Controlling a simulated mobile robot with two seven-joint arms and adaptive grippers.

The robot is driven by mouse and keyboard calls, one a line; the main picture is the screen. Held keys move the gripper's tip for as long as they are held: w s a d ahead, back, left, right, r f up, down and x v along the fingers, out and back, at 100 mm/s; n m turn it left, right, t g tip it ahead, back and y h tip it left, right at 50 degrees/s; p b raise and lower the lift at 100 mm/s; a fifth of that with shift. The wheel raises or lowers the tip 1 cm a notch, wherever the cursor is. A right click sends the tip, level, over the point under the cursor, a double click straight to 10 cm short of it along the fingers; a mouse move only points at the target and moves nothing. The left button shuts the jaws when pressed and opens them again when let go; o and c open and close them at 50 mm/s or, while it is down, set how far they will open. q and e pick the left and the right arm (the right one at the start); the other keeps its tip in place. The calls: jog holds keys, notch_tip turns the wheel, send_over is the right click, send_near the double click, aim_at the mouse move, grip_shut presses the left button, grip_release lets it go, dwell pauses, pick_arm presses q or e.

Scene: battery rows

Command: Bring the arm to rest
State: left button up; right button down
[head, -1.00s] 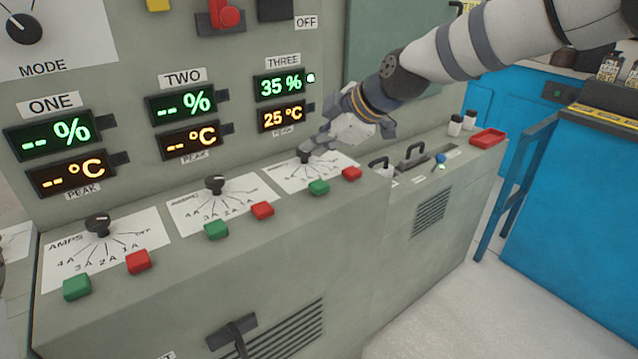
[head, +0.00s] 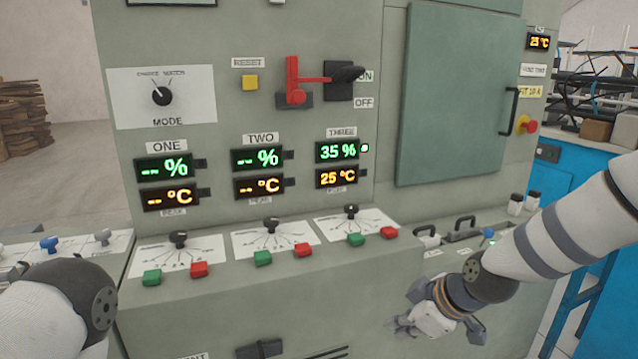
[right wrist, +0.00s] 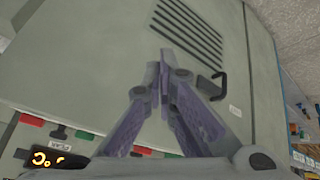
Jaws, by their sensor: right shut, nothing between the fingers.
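My right gripper (head: 398,325) is shut and empty. It hangs in front of the cabinet's lower front, below the row of amp dials and apart from them. It also shows in the right wrist view (right wrist: 160,75), its fingers together before the grey cabinet front with its vent slots. My right arm (head: 560,240) comes in from the right edge. A part of my left arm (head: 55,305) shows at the lower left; its gripper is out of view.
The grey charger cabinet (head: 390,270) fills the middle. Dial three (head: 350,212), its green button (head: 356,240) and red button (head: 389,232) stand on the ledge. Display three (head: 337,151) reads 35 % and 25 °C. A red lever (head: 294,82) is above. A blue cabinet (head: 562,160) stands right.

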jog(key=s+d+f+m+g+h, duration=0.2)
jog(key=s+f+m+g, duration=0.3)
jog(key=s+f, duration=1.3)
jog(key=s+d+m+g+h, duration=0.1)
jog(key=s+d+m, duration=0.1)
jog(key=s, duration=1)
jog(key=s+d+m+g+h, duration=0.1)
jog(key=s+d+m, duration=0.2)
jog(key=s, duration=0.9)
jog(key=shift+s+d+f+m, duration=0.15)
jog(key=shift+f+m, duration=0.1)
jog(key=shift+m, duration=0.65)
